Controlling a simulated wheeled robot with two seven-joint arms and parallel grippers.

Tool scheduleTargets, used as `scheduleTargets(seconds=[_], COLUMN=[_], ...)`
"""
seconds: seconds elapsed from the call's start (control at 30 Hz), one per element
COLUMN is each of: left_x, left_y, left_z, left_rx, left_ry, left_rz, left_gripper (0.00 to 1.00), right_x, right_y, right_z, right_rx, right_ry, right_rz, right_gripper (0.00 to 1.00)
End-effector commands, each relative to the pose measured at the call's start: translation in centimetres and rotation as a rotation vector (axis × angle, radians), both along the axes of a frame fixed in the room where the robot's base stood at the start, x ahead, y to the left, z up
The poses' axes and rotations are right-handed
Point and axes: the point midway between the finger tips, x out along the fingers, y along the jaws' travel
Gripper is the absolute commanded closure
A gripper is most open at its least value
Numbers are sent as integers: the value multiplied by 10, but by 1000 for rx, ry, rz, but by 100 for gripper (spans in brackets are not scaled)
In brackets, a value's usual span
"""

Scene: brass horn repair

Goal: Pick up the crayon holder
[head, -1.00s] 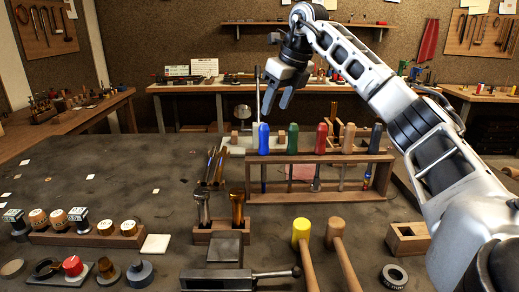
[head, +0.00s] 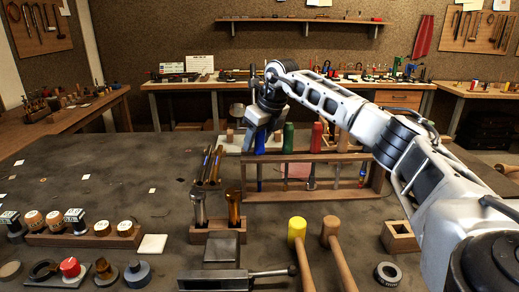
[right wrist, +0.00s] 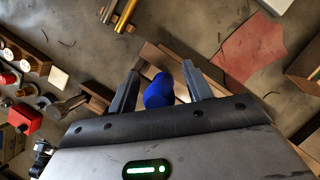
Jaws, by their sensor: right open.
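A blue-handled tool (head: 260,142) stands in a wooden rack (head: 318,194) at its left end, with its handle upright above the top rail. No label shows, so I cannot tell by looks whether it is the crayon holder. My right gripper (head: 263,136) is open and points down over this handle. In the right wrist view the blue handle (right wrist: 158,92) lies between the two spread fingers (right wrist: 161,82), with no clear grip on it. The fingers partly hide the handle in the head view. My left gripper is not in view.
Green (head: 288,138) and red (head: 316,136) handles stand close to the right in the same rack. A yellow-headed mallet (head: 297,232) lies in front.

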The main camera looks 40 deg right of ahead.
Motion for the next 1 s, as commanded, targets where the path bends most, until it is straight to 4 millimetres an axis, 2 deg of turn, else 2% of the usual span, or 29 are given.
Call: scheduleTargets(seconds=[0.1,0.27,0.3,0.67,0.87,1.0], left_x=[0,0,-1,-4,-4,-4], left_y=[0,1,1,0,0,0], left_z=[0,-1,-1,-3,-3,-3], left_rx=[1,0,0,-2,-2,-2], left_ry=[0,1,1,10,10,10], left_rz=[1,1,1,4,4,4], left_gripper=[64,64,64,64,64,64], right_x=[0,0,0,0,1,1], right_y=[0,0,0,0,0,1], right_z=[0,0,0,4,23,48], right_rx=[0,0,0,0,0,0], right_ry=[0,0,0,-2,-5,-5], right_rz=[0,0,0,0,0,1], right_gripper=[50,94,100,100,100,100])
